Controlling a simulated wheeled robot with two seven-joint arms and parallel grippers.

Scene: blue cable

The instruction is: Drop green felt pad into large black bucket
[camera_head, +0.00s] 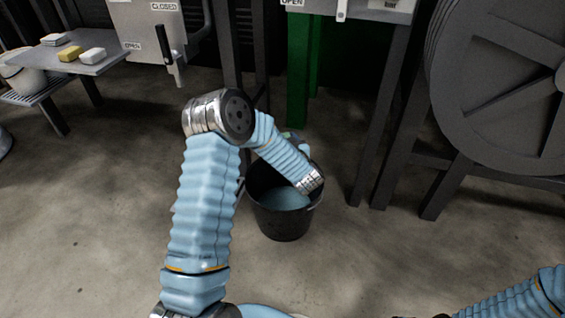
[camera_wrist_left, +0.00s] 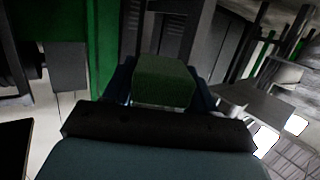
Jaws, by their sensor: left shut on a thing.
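The large black bucket (camera_head: 283,225) stands on the floor in the head view, with something bluish inside its rim. My left arm reaches over it, and the forearm and wrist cover part of its opening. My left gripper (camera_wrist_left: 163,82) is shut on the green felt pad (camera_wrist_left: 165,78) in the left wrist view, with a dark blue finger on each side of it. In the head view the left gripper is mostly hidden behind the forearm, and only a small greenish patch shows there. My right gripper is not in view; only its arm shows at the lower right.
A green post (camera_head: 299,70) and grey metal legs (camera_head: 378,110) stand behind the bucket. A large grey wheel (camera_head: 500,85) is at right. A table (camera_head: 85,62) with several small blocks and a white bucket (camera_head: 25,78) are at left. Front floor is clear.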

